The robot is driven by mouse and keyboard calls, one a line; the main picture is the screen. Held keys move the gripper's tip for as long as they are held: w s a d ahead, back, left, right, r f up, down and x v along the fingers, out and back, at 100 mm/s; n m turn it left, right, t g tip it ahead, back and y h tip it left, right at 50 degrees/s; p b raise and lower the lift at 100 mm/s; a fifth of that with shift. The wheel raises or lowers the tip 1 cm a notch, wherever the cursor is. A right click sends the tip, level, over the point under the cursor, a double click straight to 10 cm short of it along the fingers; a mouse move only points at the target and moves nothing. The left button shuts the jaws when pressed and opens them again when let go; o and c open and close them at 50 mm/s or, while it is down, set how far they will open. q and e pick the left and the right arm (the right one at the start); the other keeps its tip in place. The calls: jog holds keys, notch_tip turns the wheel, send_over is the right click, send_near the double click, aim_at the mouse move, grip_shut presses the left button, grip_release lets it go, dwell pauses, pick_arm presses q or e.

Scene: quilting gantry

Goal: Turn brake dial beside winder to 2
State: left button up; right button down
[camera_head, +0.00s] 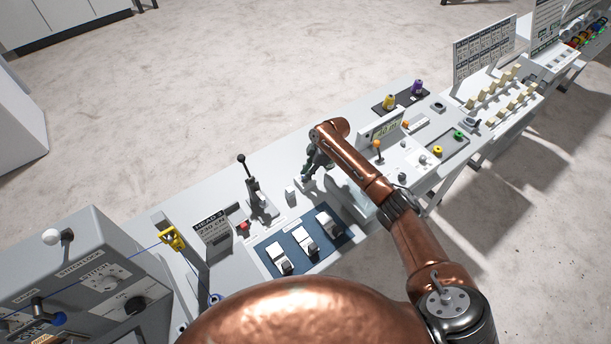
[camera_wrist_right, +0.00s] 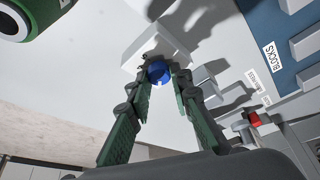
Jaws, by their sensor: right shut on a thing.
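My right gripper (camera_head: 311,169) reaches down to the middle of the white bench, its fingers mostly hidden by my copper arm. In the right wrist view its two green fingers (camera_wrist_right: 163,88) are shut on a small round blue knob (camera_wrist_right: 159,71). The knob sits at a white block (camera_wrist_right: 150,47) on the pale bench top. I cannot read a number or pointer on the knob, and it is hidden in the head view. My left gripper is not in view.
A blue panel (camera_head: 264,248) with several white rockers and a black-knobbed lever (camera_head: 250,182) stand left of the gripper. A grey control box (camera_head: 75,270) is at the lower left.

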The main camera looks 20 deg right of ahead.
jog(key=shift+d, duration=0.15)
jog(key=c, duration=1.8)
grip_release()
jog(key=shift+s, duration=0.1)
jog(key=shift+o, duration=0.3)
jog(key=v, duration=1.2)
